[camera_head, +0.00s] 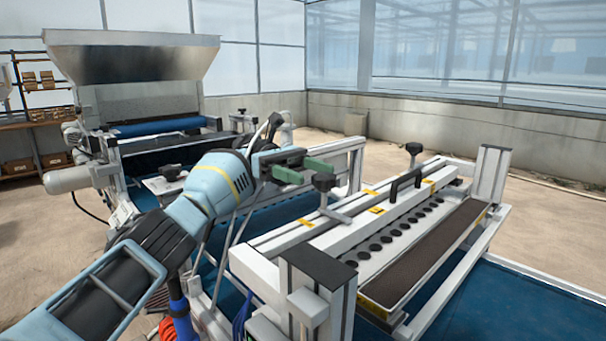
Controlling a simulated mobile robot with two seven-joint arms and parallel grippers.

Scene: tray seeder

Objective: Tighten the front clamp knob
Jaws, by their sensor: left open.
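Two black clamp knobs show on the seeder's white frame. The nearer knob (323,183) stands upright on a stem over a grey metal bracket (328,214). The farther knob (413,148) stands at the far end of the frame. My left gripper (303,169), with green finger pads, is open. Its fingertips are right beside the nearer knob, just above and to its left in the picture. I cannot tell whether they touch it, and nothing shows held between them. My right gripper is not in view.
A white beam with a black handle (405,184) and a row of dark round holes lies right of the nearer knob. A long brown-filled tray (387,308) runs along the right side. A dark-capped post (317,266) rises in front. A hopper machine (132,58) stands back left.

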